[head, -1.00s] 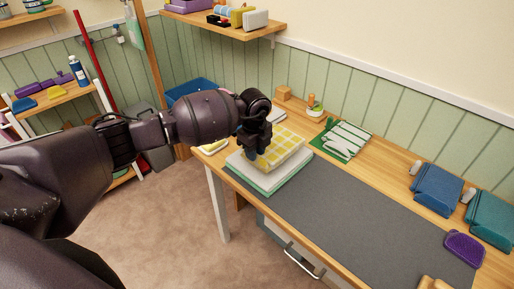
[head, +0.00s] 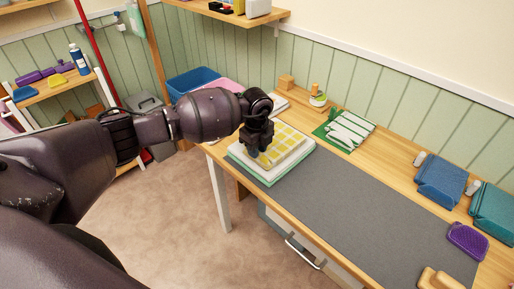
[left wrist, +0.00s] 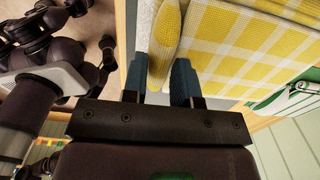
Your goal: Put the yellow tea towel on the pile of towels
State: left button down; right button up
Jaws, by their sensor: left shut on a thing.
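The yellow-and-white checked tea towel (head: 287,143) lies flat over the pile of towels (head: 249,171) on the worktop, near its left end. The pile shows pale layers with green at the bottom. My left gripper (head: 259,158) is at the towel's left edge, pointing down. In the left wrist view my left gripper (left wrist: 158,82) is shut on a folded yellow edge of the tea towel (left wrist: 245,45). The towel seems to touch the pile's top, though its underside is hidden. My right gripper is not in view.
A dark grey mat (head: 350,215) covers the front of the worktop and is clear beside the pile. Blue (head: 441,182) and teal (head: 494,213) folded items and a purple one (head: 467,241) lie further right.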

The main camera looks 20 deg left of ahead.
pick_arm(q)
jog(key=shift+f, duration=0.2)
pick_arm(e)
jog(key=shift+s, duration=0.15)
pick_arm(q)
jog(key=c, duration=0.8)
grip_release()
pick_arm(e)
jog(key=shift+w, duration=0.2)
pick_arm(q)
jog(key=shift+r+p, duration=0.6)
jog(key=shift+r, duration=0.3)
jog(key=shift+r+p, duration=2.2)
jog(key=shift+r, duration=0.95)
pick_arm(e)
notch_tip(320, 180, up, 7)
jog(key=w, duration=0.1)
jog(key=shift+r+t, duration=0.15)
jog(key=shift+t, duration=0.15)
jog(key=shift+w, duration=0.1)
